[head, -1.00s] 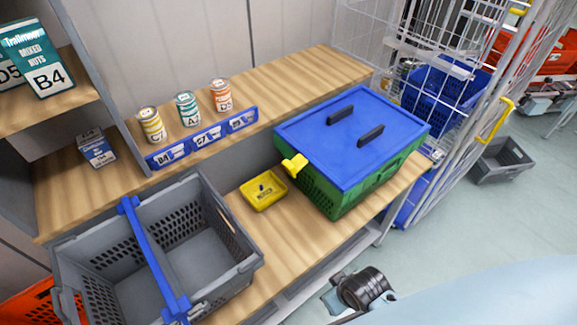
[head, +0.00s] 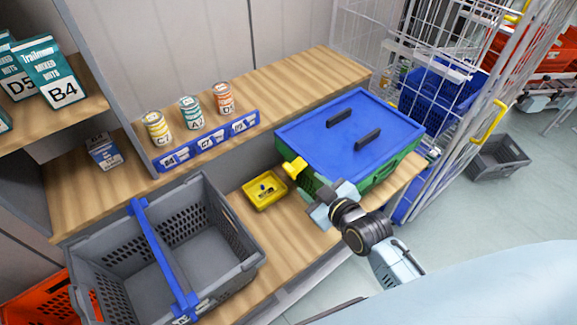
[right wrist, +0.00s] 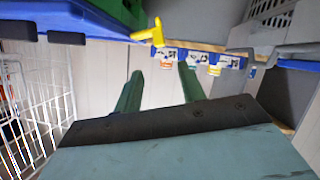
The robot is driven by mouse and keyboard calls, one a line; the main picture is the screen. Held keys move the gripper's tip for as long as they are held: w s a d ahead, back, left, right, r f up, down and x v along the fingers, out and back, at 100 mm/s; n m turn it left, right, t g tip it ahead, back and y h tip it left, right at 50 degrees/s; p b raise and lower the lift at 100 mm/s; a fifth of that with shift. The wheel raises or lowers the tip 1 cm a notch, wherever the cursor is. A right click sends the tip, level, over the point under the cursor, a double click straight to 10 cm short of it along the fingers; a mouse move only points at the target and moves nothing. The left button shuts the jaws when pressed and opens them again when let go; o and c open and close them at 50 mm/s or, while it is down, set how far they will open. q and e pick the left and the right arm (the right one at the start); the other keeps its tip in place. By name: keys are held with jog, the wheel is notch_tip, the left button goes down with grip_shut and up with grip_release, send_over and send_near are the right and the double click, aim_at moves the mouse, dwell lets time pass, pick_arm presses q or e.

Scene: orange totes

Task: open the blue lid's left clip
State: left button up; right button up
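The blue lid (head: 350,135) lies on a green crate (head: 385,178) on the workbench. It also fills the upper left of the right wrist view (right wrist: 90,22). A yellow clip (head: 295,168) sticks out at the lid's left corner. The clip shows in the right wrist view (right wrist: 150,33) beyond my fingers. My right gripper (head: 318,205) is by the crate's near side, a little right of and nearer than the clip. Its two fingers (right wrist: 162,82) are apart with nothing between them, and do not touch the clip. My left gripper is out of view.
A small yellow tray (head: 265,202) lies left of the crate. A grey basket (head: 215,190) with a blue handle stands farther left. Several cans stand behind a blue label rail (head: 208,140). A wire cage (head: 425,60) stands close on the right.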

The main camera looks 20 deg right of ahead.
aim_at(290, 168)
jog(key=x, duration=1.2)
jog(key=shift+w+a+f, duration=0.1)
jog(key=shift+w, duration=0.15)
grip_shut()
